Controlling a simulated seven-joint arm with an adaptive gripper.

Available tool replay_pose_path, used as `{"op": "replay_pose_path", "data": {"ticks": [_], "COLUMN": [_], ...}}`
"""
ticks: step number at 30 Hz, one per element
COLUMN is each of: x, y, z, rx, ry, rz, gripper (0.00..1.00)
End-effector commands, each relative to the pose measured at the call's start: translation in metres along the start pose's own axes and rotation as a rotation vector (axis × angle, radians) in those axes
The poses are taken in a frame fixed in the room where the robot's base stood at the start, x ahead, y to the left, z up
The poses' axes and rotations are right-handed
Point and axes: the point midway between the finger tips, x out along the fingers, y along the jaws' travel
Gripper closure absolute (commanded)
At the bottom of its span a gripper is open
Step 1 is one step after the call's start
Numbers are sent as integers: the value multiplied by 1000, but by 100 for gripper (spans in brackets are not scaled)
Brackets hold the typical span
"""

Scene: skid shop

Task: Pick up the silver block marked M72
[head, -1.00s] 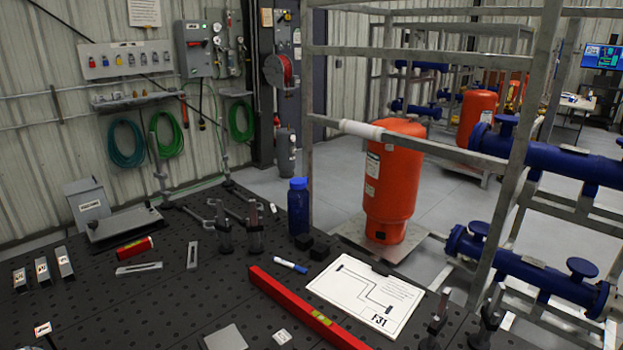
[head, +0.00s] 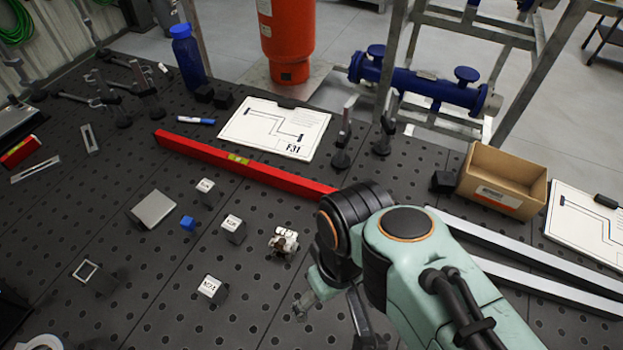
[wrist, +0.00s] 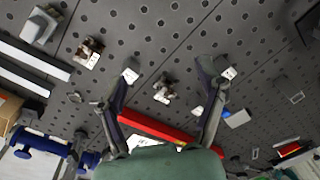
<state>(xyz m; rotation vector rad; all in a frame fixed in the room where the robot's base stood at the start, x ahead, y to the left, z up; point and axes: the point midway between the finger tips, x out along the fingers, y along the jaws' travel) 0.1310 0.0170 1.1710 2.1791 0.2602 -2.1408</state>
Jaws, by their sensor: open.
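Three small silver blocks with white labels stand on the black table in the head view: a far block (head: 206,190), a middle block (head: 234,230) and a near block (head: 212,288). Their markings are too small to read surely, so I cannot tell which is M72. My gripper (head: 331,312) is to the right of the near block, apart from it, with its fingers spread and partly hidden by my arm. In the wrist view my open gripper (wrist: 164,78) has nothing held between its fingers.
A long red level (head: 240,164) lies behind. A cardboard box (head: 503,181) and long metal bars (head: 540,262) are at right.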

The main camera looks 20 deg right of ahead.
Motion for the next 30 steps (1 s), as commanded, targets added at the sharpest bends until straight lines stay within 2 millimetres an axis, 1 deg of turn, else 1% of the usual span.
{"op": "replay_pose_path", "data": {"ticks": [2, 3, 5, 6, 8, 9, 11, 12, 14, 15, 17, 18, 21, 24, 30], "x": [-3, -7, -9, -7, -2, 4, 16, 25, 43, 56, 78, 91, 118, 134, 158], "y": [3, 7, 16, 23, 33, 40, 51, 59, 71, 79, 88, 93, 98, 99, 102], "z": [-14, -27, -52, -67, -85, -96, -111, -120, -130, -135, -137, -136, -126, -117, -110], "rx": [-86, -141, -231, -279, -334, -365, -404, -424, -449, -457, -456, -446, -427, -418, -410], "ry": [69, 124, 180, 195, 199, 195, 176, 158, 120, 89, 36, -2, -87, -140, -161], "rz": [16, 35, 69, 91, 117, 133, 152, 164, 173, 174, 167, 156, 121, 93, 81], "gripper": [29, 29, 29, 29, 29, 29, 29, 29, 29, 29, 29, 29, 29, 29, 29]}}
